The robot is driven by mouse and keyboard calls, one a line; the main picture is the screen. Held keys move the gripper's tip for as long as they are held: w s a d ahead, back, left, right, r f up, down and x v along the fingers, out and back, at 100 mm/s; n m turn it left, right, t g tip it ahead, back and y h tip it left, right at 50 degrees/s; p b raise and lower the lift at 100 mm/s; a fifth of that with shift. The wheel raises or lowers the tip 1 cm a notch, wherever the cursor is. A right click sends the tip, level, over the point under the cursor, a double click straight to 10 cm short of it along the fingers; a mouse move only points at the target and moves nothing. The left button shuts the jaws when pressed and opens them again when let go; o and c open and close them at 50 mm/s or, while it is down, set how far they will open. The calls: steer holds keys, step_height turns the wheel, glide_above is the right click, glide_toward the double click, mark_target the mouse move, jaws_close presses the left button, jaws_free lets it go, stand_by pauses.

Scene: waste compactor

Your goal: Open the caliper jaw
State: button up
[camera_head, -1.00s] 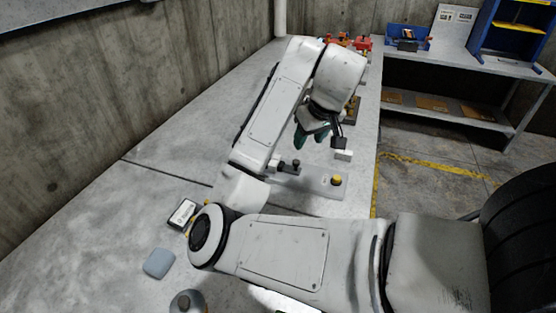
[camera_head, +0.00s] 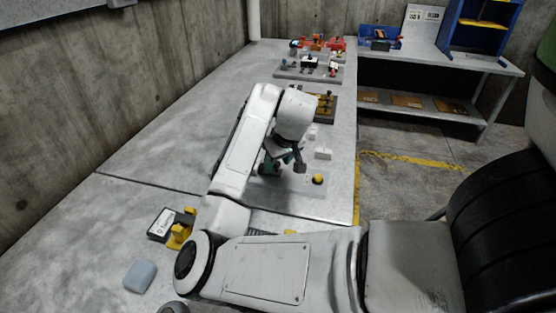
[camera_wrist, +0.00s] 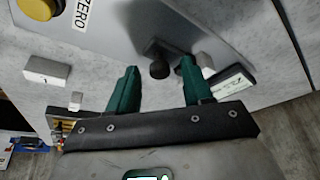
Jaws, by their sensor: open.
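The caliper fixture appears to be the grey plate (camera_head: 285,195) on the bench, with a yellow button (camera_head: 318,179) at its right end. In the wrist view the plate (camera_wrist: 115,45) carries the yellow button (camera_wrist: 38,8), a "ZERO" label (camera_wrist: 82,14) and a dark knob (camera_wrist: 159,68) on a slider part. My gripper (camera_head: 279,163) is low over the plate. In the wrist view the green fingers of my gripper (camera_wrist: 158,68) are open, with the knob between their tips. I cannot tell whether they touch it. In the head view the knob is hidden by my gripper.
White blocks (camera_head: 323,153) stand just behind the plate. A label display (camera_head: 160,224) and a yellow part (camera_head: 181,234) lie left of my arm, with a blue-grey pad (camera_head: 140,276) nearer. Several other fixtures (camera_head: 308,68) fill the far bench. The bench's left side is clear.

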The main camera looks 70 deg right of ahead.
jaws_close()
stand_by(0.5)
